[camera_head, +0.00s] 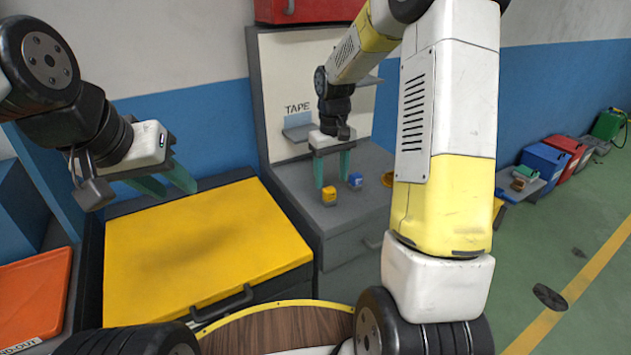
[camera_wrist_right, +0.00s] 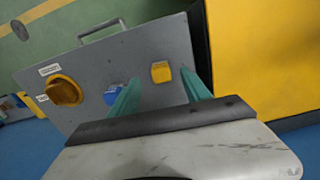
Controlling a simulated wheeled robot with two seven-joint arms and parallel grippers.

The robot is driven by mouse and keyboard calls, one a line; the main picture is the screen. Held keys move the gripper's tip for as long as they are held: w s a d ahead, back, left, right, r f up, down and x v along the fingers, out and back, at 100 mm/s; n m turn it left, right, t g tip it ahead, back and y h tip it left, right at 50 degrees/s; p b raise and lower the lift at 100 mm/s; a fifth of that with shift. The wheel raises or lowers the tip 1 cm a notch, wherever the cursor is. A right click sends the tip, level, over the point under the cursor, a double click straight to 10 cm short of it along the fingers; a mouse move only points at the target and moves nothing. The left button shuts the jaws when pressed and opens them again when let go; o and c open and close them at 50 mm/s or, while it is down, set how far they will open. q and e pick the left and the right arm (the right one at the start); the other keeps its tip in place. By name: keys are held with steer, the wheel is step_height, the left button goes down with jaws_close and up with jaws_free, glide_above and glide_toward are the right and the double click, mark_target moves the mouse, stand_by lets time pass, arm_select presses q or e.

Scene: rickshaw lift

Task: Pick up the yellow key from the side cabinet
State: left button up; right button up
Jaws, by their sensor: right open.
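The small block-like yellow key (camera_head: 329,194) sits on the grey top of the side cabinet (camera_head: 345,215), beside a similar blue piece (camera_head: 355,180). My right gripper (camera_head: 332,181) is open and points down above the yellow key, with one green finger to each side. In the right wrist view, the yellow key (camera_wrist_right: 161,72) shows between and beyond the fingertips (camera_wrist_right: 157,77), and the blue piece (camera_wrist_right: 113,95) lies by the left finger. I cannot tell the exact height gap. My left gripper (camera_head: 174,188) is open and empty, above the yellow-topped cabinet.
A round yellow piece (camera_wrist_right: 64,91) with labels stands further along the cabinet top. A back panel marked TAPE (camera_head: 298,85) rises behind, with a small shelf (camera_head: 298,132). A yellow-topped cabinet (camera_head: 200,240) adjoins at left.

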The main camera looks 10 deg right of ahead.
mark_target(329, 189)
steer(key=f, duration=0.6)
steer(key=shift+w+a+f, duration=0.15)
steer(key=shift+w+f, duration=0.05)
steer(key=shift+w, duration=0.1)
steer(key=shift+c, duration=0.3)
jaws_close()
